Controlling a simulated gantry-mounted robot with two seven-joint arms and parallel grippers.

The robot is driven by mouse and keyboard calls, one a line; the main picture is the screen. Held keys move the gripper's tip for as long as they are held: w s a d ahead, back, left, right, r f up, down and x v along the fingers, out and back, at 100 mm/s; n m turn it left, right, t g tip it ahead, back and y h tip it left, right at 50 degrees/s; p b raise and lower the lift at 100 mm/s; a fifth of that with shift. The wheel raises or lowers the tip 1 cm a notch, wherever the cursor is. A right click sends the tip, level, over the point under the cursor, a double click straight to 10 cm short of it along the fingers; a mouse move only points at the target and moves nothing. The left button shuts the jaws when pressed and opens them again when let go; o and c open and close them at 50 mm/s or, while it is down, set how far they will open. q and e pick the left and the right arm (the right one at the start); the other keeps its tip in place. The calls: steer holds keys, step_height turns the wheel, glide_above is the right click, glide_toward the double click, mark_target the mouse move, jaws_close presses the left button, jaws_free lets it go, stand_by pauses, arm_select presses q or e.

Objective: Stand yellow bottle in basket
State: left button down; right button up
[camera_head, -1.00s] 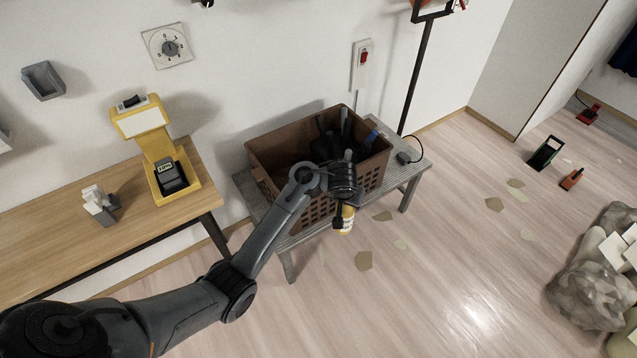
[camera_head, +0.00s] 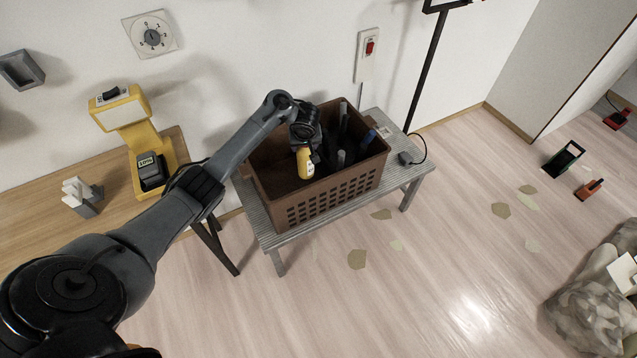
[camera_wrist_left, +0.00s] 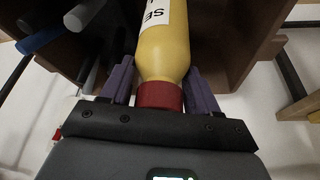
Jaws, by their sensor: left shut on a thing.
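The yellow bottle (camera_head: 305,163) is held by my left gripper (camera_head: 304,149), over the left part of the basket's opening in the head view. In the left wrist view the yellow bottle (camera_wrist_left: 163,45) has a white label and a red cap, with the purple fingers (camera_wrist_left: 160,90) shut on either side of the cap end. The brown basket (camera_head: 322,196) stands on a grey bench. The basket (camera_wrist_left: 240,40) also shows around the bottle in the left wrist view. How far the bottle's base is from the basket floor cannot be told. My right gripper is not in view.
Several dark and grey tool handles (camera_head: 343,158) stand in the basket's right part; one has a blue end (camera_head: 369,137). A wooden table (camera_head: 30,222) with a yellow device (camera_head: 130,115) is at left.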

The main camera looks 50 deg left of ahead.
mark_target(308, 163)
arm_select(q)
steer(key=f+b, duration=0.2)
steer(key=f, duration=0.1)
steer(key=f+b, duration=0.3)
steer(key=w+f+b, duration=0.1)
steer(key=f+b, duration=0.2)
steer(key=shift+w+f, duration=0.1)
steer(key=shift+f, duration=0.3)
steer(key=shift+a+f+b, duration=0.15)
steer(key=shift+f+b, duration=0.45)
steer(key=shift+b, duration=0.05)
steer(key=s+a+f+b, duration=0.2)
steer(key=a+f+b, duration=0.7)
steer(key=a+f, duration=0.1)
steer(key=shift+s+a+f, duration=0.4)
steer(key=shift+a, duration=0.1)
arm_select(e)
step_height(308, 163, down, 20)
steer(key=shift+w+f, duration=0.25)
arm_select(q)
steer(key=shift+c, duration=1.3)
jaws_free()
steer(key=shift+f, duration=0.15)
